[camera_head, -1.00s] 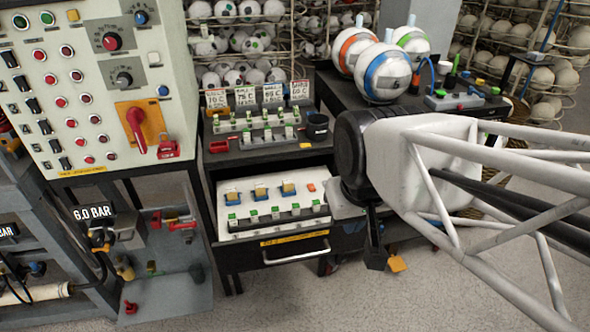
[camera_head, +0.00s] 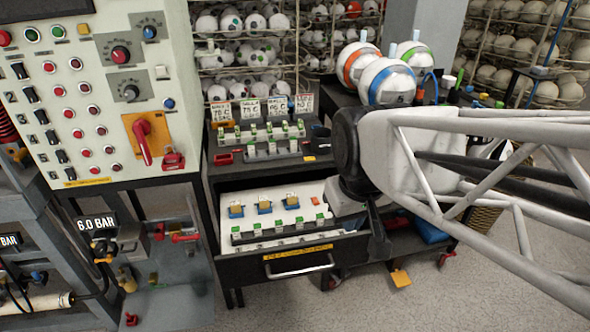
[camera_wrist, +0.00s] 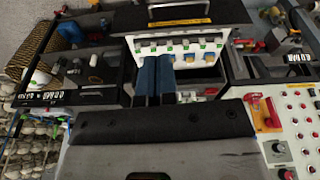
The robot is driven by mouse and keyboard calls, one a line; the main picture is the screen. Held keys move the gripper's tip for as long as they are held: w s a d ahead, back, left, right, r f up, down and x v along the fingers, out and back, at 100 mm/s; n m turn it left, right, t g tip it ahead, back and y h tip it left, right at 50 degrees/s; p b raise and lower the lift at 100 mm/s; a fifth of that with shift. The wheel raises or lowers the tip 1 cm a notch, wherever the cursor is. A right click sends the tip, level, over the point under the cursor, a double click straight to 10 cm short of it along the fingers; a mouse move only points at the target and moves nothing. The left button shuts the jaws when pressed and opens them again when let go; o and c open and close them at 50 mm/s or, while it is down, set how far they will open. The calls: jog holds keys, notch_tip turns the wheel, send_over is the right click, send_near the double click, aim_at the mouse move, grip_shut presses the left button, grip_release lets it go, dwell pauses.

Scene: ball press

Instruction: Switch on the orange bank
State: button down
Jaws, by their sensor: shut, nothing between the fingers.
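The open drawer holds a white panel (camera_head: 275,222) with a row of yellow-and-blue blocks (camera_head: 264,206). A small orange piece (camera_head: 316,201) is at the row's right end. In front runs a strip of green-tipped switches (camera_head: 282,231); their on or off state is too small to tell. I cannot tell which parts make up the orange bank. My gripper (camera_head: 379,245) hangs at the drawer's right side in the head view. In the wrist view its blue fingers (camera_wrist: 156,60) are shut and empty, in front of the white panel (camera_wrist: 208,73).
Another switch strip (camera_head: 258,133) with price-like cards sits on the cabinet top. A control panel (camera_head: 92,90) with a red lever (camera_head: 142,138) stands left. Striped balls, one orange (camera_head: 355,62), sit on the right-hand bench. The drawer handle (camera_head: 298,271) juts forward.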

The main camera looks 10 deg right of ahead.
jog(key=w+d+n+g, duration=0.1)
jog(key=w+n, duration=0.3)
jog(key=w, duration=0.8)
jog(key=n+g, duration=0.3)
jog(key=n, duration=1)
send_over(317, 202)
jog(key=w, duration=0.1)
notch_tip(317, 202, down, 20)
jog(key=r, duration=0.1)
jog(key=shift+w+a+f, duration=0.1)
jog(key=shift+w+f, duration=0.35)
jog(key=shift+f, duration=0.3)
jog(key=f, duration=0.4)
jog(key=s+f, duration=0.1)
jog(key=f, duration=0.9)
jog(key=shift+s, duration=0.4)
